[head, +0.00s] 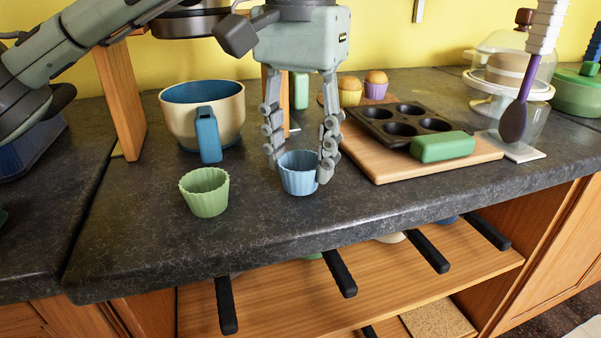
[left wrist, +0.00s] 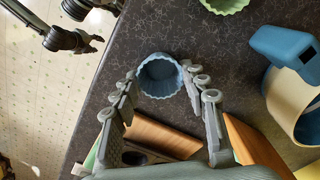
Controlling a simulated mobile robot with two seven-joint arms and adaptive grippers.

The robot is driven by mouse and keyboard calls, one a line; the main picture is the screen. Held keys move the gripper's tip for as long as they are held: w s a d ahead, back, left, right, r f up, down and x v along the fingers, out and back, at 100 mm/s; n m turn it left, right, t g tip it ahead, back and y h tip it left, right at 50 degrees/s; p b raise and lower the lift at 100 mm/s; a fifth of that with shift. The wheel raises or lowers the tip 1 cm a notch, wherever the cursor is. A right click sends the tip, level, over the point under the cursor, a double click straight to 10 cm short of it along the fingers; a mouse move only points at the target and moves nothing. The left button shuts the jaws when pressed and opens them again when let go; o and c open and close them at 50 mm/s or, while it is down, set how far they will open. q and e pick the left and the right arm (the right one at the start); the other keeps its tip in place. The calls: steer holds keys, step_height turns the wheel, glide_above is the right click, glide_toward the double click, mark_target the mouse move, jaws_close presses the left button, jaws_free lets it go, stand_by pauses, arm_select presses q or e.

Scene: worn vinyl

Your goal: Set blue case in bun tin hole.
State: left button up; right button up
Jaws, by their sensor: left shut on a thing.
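The blue case (head: 299,178) is a fluted cup near the front of the dark counter. My left gripper (head: 301,174) comes down from above with its fingers on both sides of the case, shut on it. In the left wrist view the case (left wrist: 160,76) sits between the fingertips (left wrist: 162,80). The bun tin (head: 402,122) is dark with several round holes and a green grip on its front right corner. It lies on a wooden board to the right of the gripper; the holes that show look empty.
A green fluted case (head: 205,193) stands left of the blue one. A cream bowl (head: 204,117) with a blue handle is behind it. Two muffins (head: 376,85) and a cake stand (head: 507,85) are behind the tin. The wooden board (head: 385,173) has bare space in front.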

arm_select(q)
steer(key=shift+r, duration=0.5)
steer(key=shift+r+p, duration=2.2)
steer(key=shift+r, duration=0.2)
